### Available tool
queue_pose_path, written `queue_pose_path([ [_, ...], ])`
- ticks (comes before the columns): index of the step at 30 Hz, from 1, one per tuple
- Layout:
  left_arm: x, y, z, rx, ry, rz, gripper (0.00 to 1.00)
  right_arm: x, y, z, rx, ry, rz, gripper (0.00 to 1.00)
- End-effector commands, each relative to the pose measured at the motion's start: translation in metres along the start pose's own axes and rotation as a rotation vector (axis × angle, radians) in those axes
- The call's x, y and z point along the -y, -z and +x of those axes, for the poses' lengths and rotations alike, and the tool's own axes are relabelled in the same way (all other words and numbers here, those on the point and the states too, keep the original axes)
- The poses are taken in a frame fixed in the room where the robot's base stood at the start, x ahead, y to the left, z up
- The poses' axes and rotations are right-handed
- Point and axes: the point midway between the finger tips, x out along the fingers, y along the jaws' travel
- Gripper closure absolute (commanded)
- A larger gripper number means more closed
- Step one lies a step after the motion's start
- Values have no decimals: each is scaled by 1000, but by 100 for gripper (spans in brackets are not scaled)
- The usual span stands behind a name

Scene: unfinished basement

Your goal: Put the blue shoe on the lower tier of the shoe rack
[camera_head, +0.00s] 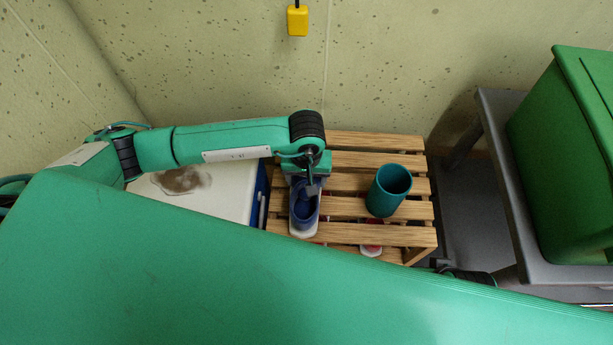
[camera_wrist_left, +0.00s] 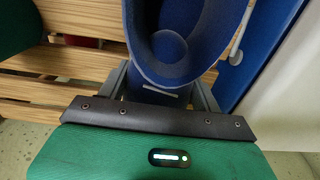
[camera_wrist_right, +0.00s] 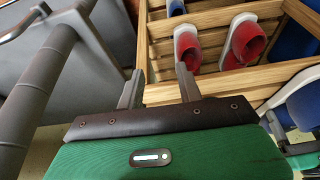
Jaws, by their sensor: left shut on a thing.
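The blue shoe (camera_head: 301,213), with a white sole, is at the left end of the wooden shoe rack (camera_head: 375,140). My left gripper (camera_head: 311,188) is shut on it, and its dark blue opening fills the top of the left wrist view (camera_wrist_left: 185,50). I cannot tell whether the shoe touches the slats. The right wrist view shows the rack's lower tier with red shoes (camera_wrist_right: 243,42) on it. My right gripper (camera_wrist_right: 158,88) is open and empty, its fingers apart at the rack's side. In the head view my green body hides most of the right arm.
A teal cup (camera_head: 389,190) stands on the upper tier, right of the blue shoe. A white-topped box (camera_head: 225,192) is left of the rack. A grey table (camera_head: 505,140) with a green bin (camera_head: 565,150) is on the right. A wall stands behind.

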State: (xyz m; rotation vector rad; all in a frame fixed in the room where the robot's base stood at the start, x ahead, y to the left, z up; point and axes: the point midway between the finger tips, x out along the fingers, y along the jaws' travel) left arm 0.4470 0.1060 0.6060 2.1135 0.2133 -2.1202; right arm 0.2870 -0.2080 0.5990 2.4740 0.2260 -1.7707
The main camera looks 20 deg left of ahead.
Motion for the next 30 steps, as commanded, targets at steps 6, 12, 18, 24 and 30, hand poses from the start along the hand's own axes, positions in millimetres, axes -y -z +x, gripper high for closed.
queue_pose_path([
  [6, 0, 1, 0, -2, -2, 0, 65, 0, 1, -3, -6, 0, 0, 64],
  [12, 0, 0, 2, -2, -1, 0, 31, 0, 0, -3, -8, 0, 0, 64],
  [18, 0, 0, 2, -1, -1, 0, 13, 0, 3, -8, -19, 1, 0, 64],
  [24, 0, 0, 1, -1, -1, 0, 13, 0, 3, -8, -17, 1, 0, 64],
  [30, -1, 2, -19, -6, -4, 0, 13, 0, -3, 2, 11, 0, 1, 64],
])
